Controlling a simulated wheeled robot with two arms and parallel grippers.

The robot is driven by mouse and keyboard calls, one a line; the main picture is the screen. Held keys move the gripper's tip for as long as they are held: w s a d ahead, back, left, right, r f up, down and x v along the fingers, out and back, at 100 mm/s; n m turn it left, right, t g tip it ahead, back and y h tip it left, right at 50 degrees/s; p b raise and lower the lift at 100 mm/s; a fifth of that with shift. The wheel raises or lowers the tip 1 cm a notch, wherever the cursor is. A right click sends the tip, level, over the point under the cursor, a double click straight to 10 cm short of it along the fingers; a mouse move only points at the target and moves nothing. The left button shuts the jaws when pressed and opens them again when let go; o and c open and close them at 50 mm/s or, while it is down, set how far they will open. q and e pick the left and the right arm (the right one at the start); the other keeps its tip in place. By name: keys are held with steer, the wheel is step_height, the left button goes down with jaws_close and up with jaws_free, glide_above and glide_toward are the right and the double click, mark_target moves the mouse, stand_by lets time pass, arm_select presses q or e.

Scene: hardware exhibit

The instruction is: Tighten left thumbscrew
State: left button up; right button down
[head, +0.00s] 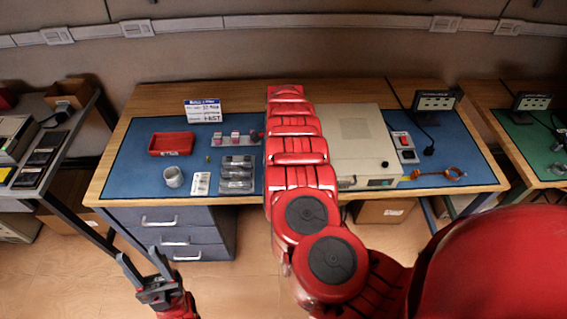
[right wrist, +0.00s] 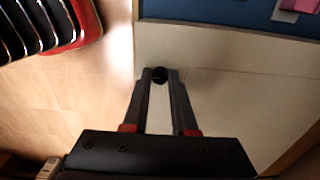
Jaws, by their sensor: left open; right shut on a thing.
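A beige case (head: 355,133) stands on the blue mat, and its left side is hidden behind my right arm in the head view. One black thumbscrew (head: 385,163) shows at its front right, clear of my arms. In the right wrist view my right gripper (right wrist: 160,82) is shut on a small dark round knob (right wrist: 160,74), which looks like the left thumbscrew, against a beige panel (right wrist: 215,100). The right gripper itself is hidden in the head view. My left gripper (head: 138,257) is open and empty, low in front of the desk at the left.
On the workbench's blue mat (head: 140,170) are a red tray (head: 171,143), a grey mug (head: 173,177) and a dark organiser (head: 237,173).

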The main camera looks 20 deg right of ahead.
steer(key=c, duration=0.7)
jaws_free()
step_height(320, 180, up, 17)
steer(key=b, duration=0.4)
steer(key=shift+r+b, duration=0.2)
steer(key=shift+b, duration=0.2)
